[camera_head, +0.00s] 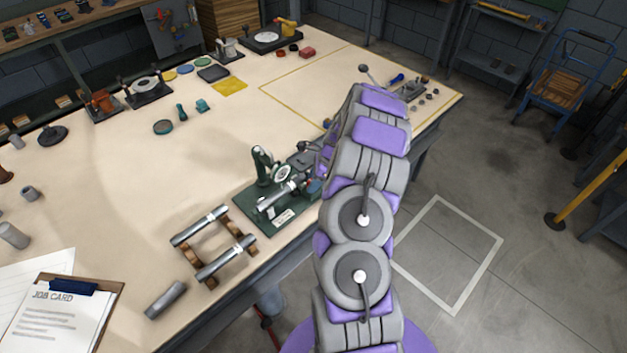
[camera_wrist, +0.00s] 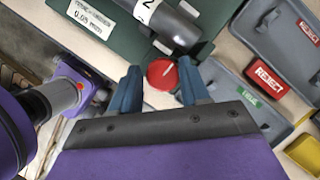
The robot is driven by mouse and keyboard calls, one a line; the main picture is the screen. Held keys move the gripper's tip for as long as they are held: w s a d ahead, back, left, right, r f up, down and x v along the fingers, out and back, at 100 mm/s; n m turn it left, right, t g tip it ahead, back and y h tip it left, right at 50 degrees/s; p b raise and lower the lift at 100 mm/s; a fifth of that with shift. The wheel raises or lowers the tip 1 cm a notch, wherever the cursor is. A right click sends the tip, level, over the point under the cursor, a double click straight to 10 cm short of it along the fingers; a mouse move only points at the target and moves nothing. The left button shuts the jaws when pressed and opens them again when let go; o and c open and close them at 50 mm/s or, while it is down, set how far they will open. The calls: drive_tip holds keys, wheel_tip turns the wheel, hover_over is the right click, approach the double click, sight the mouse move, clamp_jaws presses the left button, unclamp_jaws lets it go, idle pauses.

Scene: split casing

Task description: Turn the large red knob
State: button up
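The large red knob (camera_wrist: 161,74) shows in the wrist view as a round red disc with a pale pointer line, near the green base (camera_wrist: 115,38). My gripper (camera_wrist: 160,84) is open, its blue fingers left and right of the knob. Narrow gaps seem to separate the knob from both fingers; I cannot tell whether the fingertips reach down around it. In the head view, the green fixture (camera_head: 284,218) with a dial gauge and a metal cylinder stands near the table's front edge. My arm hides the knob and fingertips there.
In the head view, a rack with metal bars (camera_head: 226,260) stands left of the fixture. The table's middle is largely clear.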

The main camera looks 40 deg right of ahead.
drive_tip(key=shift+d+f, duration=0.1)
drive_tip(key=shift+d, duration=0.35)
drive_tip(key=c, duration=0.4)
drive_tip(key=shift+a, duration=0.1)
drive_tip(key=shift+c, duration=1.2)
drive_tip(key=shift+p, duration=0.55)
drive_tip(key=shift+s+r+m+p, duration=0.1)
drive_tip(key=shift+r+m+p, duration=0.2)
drive_tip(key=shift+m+p, duration=0.55)
drive_tip(key=m+t+h+p, duration=0.1)
drive_tip(key=m+p, duration=0.1)
drive_tip(key=p, duration=0.3)
drive_tip(key=shift+a+p, duration=0.2)
drive_tip(key=shift+p, duration=0.2)
drive_tip(key=m+h+p, duration=0.1)
drive_tip(key=m+p, duration=0.1)
drive_tip(key=p, duration=0.1)
drive_tip(key=shift+f+m+p, duration=0.1)
drive_tip(key=shift+m+p, duration=0.25)
drive_tip(key=shift+p, duration=0.05)
drive_tip(key=shift+m+t+h+p, duration=0.3)
drive_tip(key=shift+m+t+p, duration=0.1)
drive_tip(key=shift+m+p, duration=0.3)
drive_tip(key=shift+f, duration=0.1)
